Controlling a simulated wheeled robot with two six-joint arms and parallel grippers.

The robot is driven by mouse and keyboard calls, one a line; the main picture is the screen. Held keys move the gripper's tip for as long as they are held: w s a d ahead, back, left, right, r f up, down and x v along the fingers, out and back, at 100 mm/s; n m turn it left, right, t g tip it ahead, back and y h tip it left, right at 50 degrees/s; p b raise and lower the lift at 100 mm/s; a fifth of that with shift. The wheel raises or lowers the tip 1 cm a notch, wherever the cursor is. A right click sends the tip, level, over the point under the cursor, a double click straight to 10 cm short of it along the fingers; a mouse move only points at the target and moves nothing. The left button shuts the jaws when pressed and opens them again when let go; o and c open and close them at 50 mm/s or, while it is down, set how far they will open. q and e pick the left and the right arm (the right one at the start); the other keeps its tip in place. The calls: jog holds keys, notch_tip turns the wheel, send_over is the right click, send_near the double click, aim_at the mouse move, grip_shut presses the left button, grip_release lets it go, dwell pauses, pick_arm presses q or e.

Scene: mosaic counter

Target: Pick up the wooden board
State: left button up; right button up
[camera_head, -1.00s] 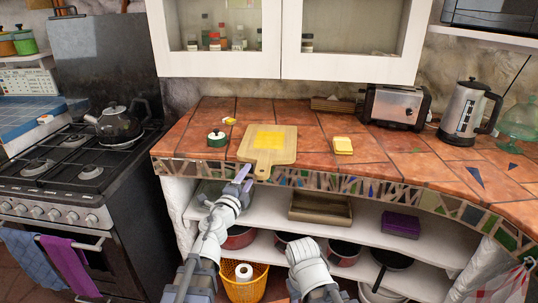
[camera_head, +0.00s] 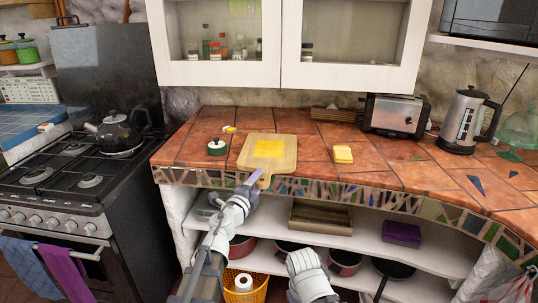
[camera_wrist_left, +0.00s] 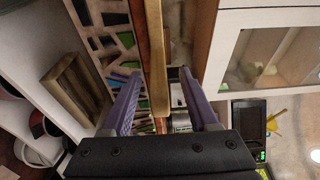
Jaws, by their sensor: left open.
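The wooden board (camera_head: 249,152) lies flat on the tiled counter. Its handle points toward me and reaches the counter's front edge. A yellow square (camera_head: 270,149) lies on the board. My left gripper (camera_head: 252,181) is at the handle end, partly covering it. In the left wrist view the board (camera_wrist_left: 158,60) shows edge-on between the two purple fingers of the left gripper (camera_wrist_left: 160,88). The fingers are open, with a gap visible on each side of the board. My right arm shows only as a link at the bottom; its gripper is not in view.
A dark green lidded pot (camera_head: 217,148) stands left of the board, and a yellow block (camera_head: 343,154) lies to the right. A toaster (camera_head: 395,115) and an electric kettle (camera_head: 467,120) stand farther right. Below the counter edge is a shelf with a wooden tray (camera_head: 320,217).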

aim_at(261, 176)
pick_arm(q)
jog(key=x, duration=0.3)
jog(key=shift+w, duration=0.1)
grip_shut()
dwell(1.3)
